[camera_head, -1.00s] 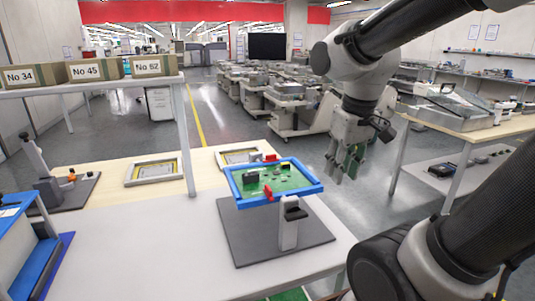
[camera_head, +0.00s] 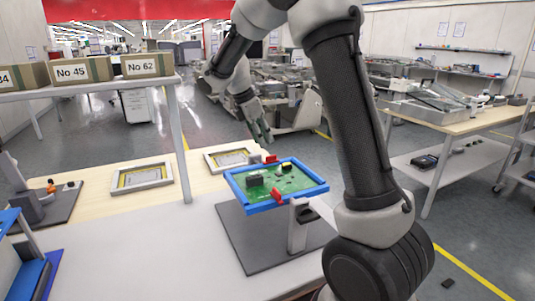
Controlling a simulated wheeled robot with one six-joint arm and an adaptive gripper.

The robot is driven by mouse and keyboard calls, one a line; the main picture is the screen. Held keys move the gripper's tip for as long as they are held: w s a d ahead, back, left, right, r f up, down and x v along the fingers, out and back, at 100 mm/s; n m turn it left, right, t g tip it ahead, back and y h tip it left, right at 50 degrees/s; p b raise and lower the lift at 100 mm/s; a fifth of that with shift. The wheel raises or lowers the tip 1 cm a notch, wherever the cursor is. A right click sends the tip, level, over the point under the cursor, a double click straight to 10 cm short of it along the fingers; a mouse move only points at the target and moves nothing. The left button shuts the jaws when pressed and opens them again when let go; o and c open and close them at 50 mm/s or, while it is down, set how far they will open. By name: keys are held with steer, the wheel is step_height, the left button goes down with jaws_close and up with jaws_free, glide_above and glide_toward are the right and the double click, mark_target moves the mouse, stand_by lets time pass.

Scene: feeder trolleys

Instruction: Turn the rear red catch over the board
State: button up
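A green circuit board (camera_head: 262,184) with small dark parts sits in a blue frame (camera_head: 240,205), held on a grey stand (camera_head: 297,228) above a dark base plate. The rear red catch (camera_head: 271,159) is at the frame's far edge; its exact angle is too small to tell. A front red catch (camera_head: 278,196) is at the near edge. My gripper (camera_head: 262,133) points down just above and behind the rear catch. Its fingers look parted, with nothing between them, and it appears apart from the catch.
Two framed panels lie on the table, one at the left (camera_head: 142,176) and one behind the board (camera_head: 228,159). A shelf (camera_head: 110,85) with numbered boxes stands at the left. A dark fixture (camera_head: 40,203) is at far left.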

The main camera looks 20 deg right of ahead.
mark_target(271, 156)
steer(key=x, duration=0.7)
steer(key=shift+f, duration=0.15)
jaws_close()
